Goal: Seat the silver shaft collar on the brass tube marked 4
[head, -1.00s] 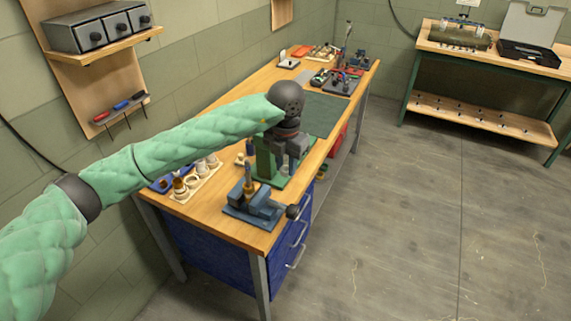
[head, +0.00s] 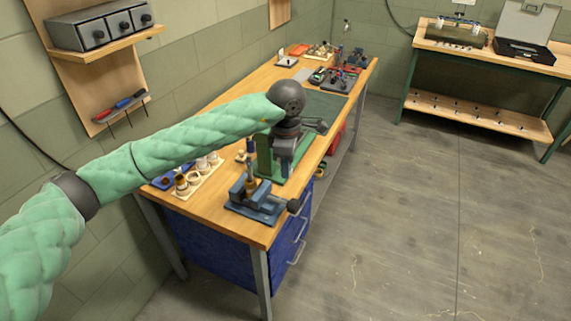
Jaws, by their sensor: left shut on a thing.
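My left arm reaches in from the left, and its dark wrist is above the green bench press. I cannot identify the silver collar or read a number on any tube. My right gripper is not in view.
A pale holder (head: 184,193) with several round pieces lies left of the vise. A green mat (head: 325,107) and several tools lie farther back on the wooden bench. A second bench stands at the back right; the floor between is clear.

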